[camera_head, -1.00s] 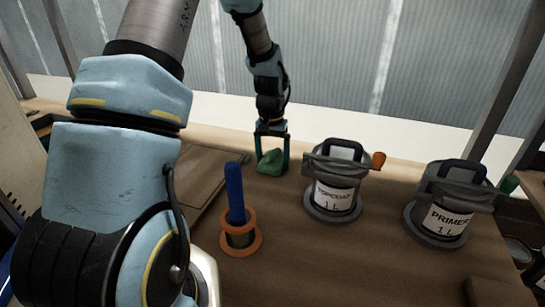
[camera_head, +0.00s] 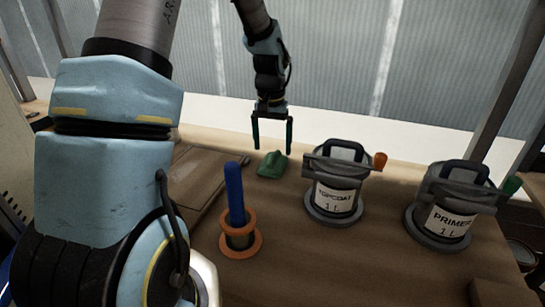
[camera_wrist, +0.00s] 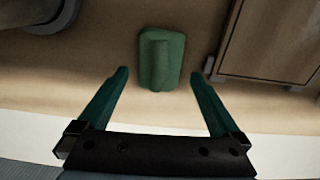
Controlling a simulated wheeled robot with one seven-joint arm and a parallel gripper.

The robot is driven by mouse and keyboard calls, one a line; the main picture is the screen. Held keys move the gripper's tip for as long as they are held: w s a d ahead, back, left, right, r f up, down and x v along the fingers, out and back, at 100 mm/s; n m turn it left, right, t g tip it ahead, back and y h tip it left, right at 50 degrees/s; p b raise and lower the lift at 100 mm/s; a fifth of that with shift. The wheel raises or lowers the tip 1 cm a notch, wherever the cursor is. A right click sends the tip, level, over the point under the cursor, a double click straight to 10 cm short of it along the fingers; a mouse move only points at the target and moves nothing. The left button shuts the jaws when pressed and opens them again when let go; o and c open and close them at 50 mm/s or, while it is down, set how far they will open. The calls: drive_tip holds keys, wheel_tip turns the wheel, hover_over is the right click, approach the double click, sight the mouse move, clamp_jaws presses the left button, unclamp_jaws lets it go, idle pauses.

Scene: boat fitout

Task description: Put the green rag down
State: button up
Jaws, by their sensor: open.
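A topcoat tin (camera_head: 335,196) with an orange-handled tool across it stands right of the rag. A primer tin (camera_head: 447,222) stands further right. A blue-handled item in an orange-rimmed holder (camera_head: 240,243) stands in front. A wooden panel (camera_head: 200,175) lies left.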

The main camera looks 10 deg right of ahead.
wheel_tip(320, 180, up, 2)
drive_tip(key=shift+r, duration=0.1)
drive_tip(key=shift+a, duration=0.3)
drive_tip(key=s+a+r+n, duration=0.1)
drive_tip(key=s+a+n, duration=0.1)
drive_tip(key=s+a, duration=0.4)
drive_tip(key=s+a+r+n+t, duration=0.1)
drive_tip(key=s+a, duration=0.6)
drive_tip(key=a, duration=0.7)
drive_tip(key=shift+r+n+t, duration=0.3)
drive_tip(key=shift+r+n, duration=0.05)
drive_tip(key=shift+n, duration=0.55)
